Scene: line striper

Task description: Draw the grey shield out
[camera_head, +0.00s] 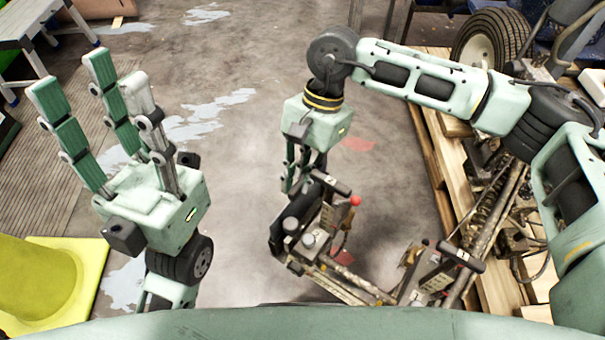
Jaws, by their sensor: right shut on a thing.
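The shield appears to be the dark grey flat panel (277,240) at the left side of the line striper's control unit (315,235), below the middle of the head view. My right gripper (298,187) reaches down from above and is shut at the panel's upper edge. The exact contact is partly hidden by its fingers and by a nearby black handle. The panel is tilted and close against the machine. My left gripper (92,85) is open and empty at the left, fingers pointing up, well away from the machine.
A wooden pallet (437,150) with machine parts and a wheel (490,40) stands at the right. A yellow cone (38,280) is at the lower left, a grey bench (30,25) at the upper left. The concrete floor between is clear.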

